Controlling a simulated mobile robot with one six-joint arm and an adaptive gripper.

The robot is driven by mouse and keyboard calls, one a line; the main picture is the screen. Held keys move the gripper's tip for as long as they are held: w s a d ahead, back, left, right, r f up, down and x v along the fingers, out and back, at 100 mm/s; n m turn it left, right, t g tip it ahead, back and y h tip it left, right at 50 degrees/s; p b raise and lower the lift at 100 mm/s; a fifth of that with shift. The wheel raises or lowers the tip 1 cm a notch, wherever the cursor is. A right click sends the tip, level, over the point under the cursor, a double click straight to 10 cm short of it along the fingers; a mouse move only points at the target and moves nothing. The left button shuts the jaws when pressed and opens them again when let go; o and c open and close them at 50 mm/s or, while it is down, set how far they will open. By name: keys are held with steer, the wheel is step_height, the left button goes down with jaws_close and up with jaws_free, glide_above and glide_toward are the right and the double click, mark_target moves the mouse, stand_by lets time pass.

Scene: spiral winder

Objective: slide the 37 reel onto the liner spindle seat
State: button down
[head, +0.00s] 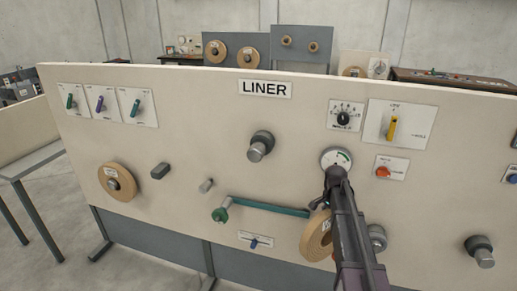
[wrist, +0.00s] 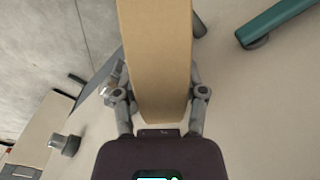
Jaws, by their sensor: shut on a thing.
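A tan reel (head: 315,238) with a white label is held in front of the panel; its number is too small to read. My gripper (wrist: 159,95) is shut on this reel, with one finger on each side of it in the wrist view. There the reel (wrist: 157,50) shows edge-on as a broad tan band. In the head view my arm hides part of the reel and most of the gripper. A bare grey spindle (head: 260,146) stands out of the panel below the LINER sign (head: 265,88). The held reel is below and right of it, apart from it.
Another tan reel (head: 118,182) sits at the panel's left. A green lever arm (head: 265,206) reaches close to the held reel. More grey spindles stick out at lower right (head: 480,250) and beside my arm (head: 377,238).

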steer(key=shift+a, duration=0.2)
steer(key=shift+r+p, duration=0.9)
steer(key=shift+p, duration=0.15)
